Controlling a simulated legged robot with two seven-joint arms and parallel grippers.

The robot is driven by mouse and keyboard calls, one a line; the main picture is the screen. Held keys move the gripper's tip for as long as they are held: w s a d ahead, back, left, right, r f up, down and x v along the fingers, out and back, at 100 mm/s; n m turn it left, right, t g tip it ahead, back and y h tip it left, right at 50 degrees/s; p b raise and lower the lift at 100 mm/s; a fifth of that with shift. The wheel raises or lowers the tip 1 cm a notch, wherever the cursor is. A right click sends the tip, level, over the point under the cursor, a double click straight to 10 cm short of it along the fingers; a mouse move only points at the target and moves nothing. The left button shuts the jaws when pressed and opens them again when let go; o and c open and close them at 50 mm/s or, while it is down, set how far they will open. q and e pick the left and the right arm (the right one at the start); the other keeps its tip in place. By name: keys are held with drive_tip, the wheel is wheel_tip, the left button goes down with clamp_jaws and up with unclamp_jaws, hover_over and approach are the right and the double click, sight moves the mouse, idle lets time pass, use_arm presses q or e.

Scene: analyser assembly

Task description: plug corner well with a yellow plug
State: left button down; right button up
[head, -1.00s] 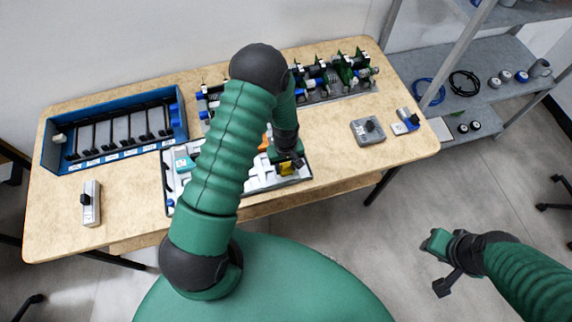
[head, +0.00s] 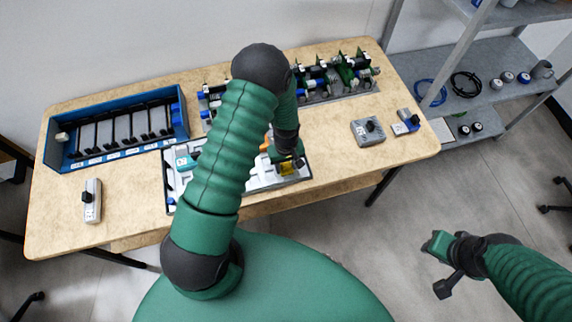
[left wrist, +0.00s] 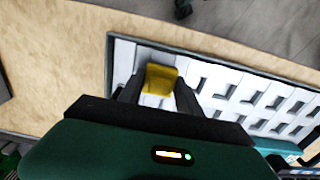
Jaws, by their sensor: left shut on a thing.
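The yellow plug (left wrist: 161,79) is between the fingers of my left gripper (left wrist: 157,90) in the left wrist view. In the head view the plug (head: 288,169) shows just below my left gripper (head: 297,163), at the tray's right end. My left gripper is shut on the plug. The white tray (left wrist: 222,70) has rows of dark wells and a dark rim. The plug is over the tray's corner end; whether it sits in the corner well is hidden.
A blue rack (head: 116,130) stands at the table's left. A grey block (head: 368,131) and a small blue-grey part (head: 405,122) lie at the right. A green-and-black assembly (head: 335,77) is at the back. A pale switch block (head: 91,201) lies at the front left.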

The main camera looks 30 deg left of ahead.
use_arm(q)
drive_tip(key=shift+d, duration=0.25)
drive_tip(key=shift+a+f, duration=0.1)
drive_tip(key=shift+f, duration=0.1)
idle(0.4)
drive_tip(key=c, duration=0.9)
unclamp_jaws()
drive_tip(key=shift+o, duration=0.8)
drive_tip(key=shift+f, duration=0.1)
drive_tip(key=shift+s+d, duration=0.1)
drive_tip(key=shift+d, duration=0.1)
drive_tip(key=shift+s+a, duration=0.1)
drive_tip(key=shift+s, duration=0.05)
